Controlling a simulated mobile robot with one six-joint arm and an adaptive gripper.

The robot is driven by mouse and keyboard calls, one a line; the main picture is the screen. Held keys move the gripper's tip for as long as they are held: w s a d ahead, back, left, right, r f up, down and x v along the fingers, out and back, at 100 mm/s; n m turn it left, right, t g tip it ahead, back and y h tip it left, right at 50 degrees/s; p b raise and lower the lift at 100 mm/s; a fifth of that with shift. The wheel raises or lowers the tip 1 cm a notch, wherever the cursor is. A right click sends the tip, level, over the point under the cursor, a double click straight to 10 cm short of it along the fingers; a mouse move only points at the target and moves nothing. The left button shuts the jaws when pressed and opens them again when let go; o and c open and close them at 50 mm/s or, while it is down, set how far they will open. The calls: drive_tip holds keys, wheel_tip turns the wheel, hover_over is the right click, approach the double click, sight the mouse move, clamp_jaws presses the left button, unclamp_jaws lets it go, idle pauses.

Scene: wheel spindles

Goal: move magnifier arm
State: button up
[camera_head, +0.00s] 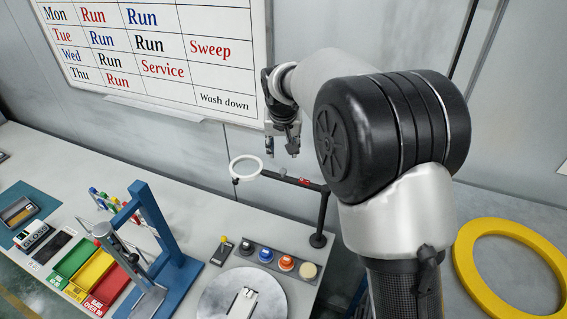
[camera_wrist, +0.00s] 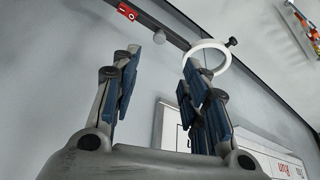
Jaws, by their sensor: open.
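The magnifier arm (camera_head: 307,184) is a dark bar on an upright black post (camera_head: 321,220) at the bench's back edge. A white ring (camera_head: 246,167) sits at its left end, and a red tag (camera_head: 304,182) is on the bar. In the wrist view the bar (camera_wrist: 160,26), the white ring (camera_wrist: 224,66), the red tag (camera_wrist: 127,11) and a small grey knob (camera_wrist: 159,37) show beyond the fingers.
A blue frame (camera_head: 154,232) stands on the bench beside green, yellow and red bins (camera_head: 92,270). A row of coloured buttons (camera_head: 286,263) and a round grey plate (camera_head: 217,300) lie in front of the post. A whiteboard (camera_head: 165,50) hangs behind; a yellow ring (camera_head: 475,270) lies right.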

sight(283, 171)
drive_tip(key=p+x, duration=0.1)
drive_tip(key=x, duration=1.4)
drive_tip(key=shift+p, duration=0.3)
drive_tip(key=shift+c, duration=0.2)
clamp_jaws()
